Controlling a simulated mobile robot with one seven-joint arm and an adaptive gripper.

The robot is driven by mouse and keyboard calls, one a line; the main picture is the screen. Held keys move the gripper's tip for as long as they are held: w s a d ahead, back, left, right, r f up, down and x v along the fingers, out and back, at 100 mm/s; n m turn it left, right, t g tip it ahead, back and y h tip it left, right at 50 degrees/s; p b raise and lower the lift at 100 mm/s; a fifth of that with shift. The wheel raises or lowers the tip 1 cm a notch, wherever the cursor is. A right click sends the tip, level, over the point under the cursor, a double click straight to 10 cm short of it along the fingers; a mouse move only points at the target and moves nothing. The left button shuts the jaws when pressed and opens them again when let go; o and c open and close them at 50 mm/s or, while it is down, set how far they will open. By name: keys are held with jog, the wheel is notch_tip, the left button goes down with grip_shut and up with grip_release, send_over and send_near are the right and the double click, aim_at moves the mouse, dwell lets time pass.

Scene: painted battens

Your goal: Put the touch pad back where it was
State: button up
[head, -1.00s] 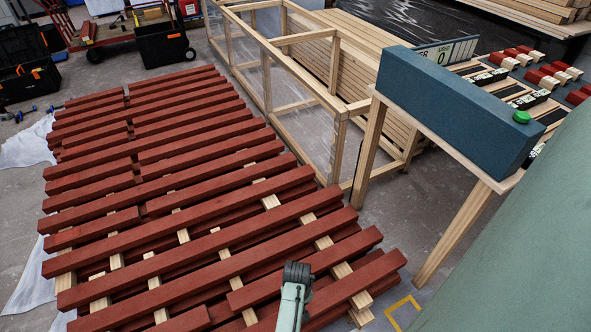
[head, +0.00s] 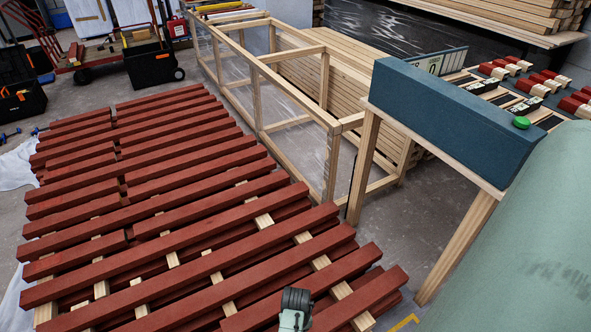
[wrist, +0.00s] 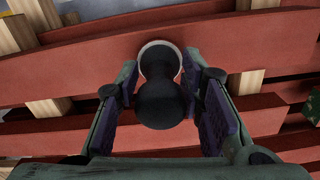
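The touch pad (wrist: 160,103) shows in the wrist view as a black, waisted round piece with a thin pale rim at its far end. It lies between the fingertips of my gripper (wrist: 162,70), which close in on both sides of its far end. The pale-rimmed end faces a red batten (wrist: 75,68); whether it touches the batten I cannot tell. In the head view the dark end of my arm shows at the bottom middle, over the red battens (head: 160,213). The fingers and the pad cannot be made out there.
Red battens lie in layers across pale crosspieces. A wooden frame with clear sides (head: 257,95) stands behind them. Grey floor (head: 410,225) is free between rack and bench.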

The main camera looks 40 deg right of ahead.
jog(key=shift+o, duration=1.2)
notch_tip(320, 180, up, 12)
jog(key=shift+r, duration=0.2)
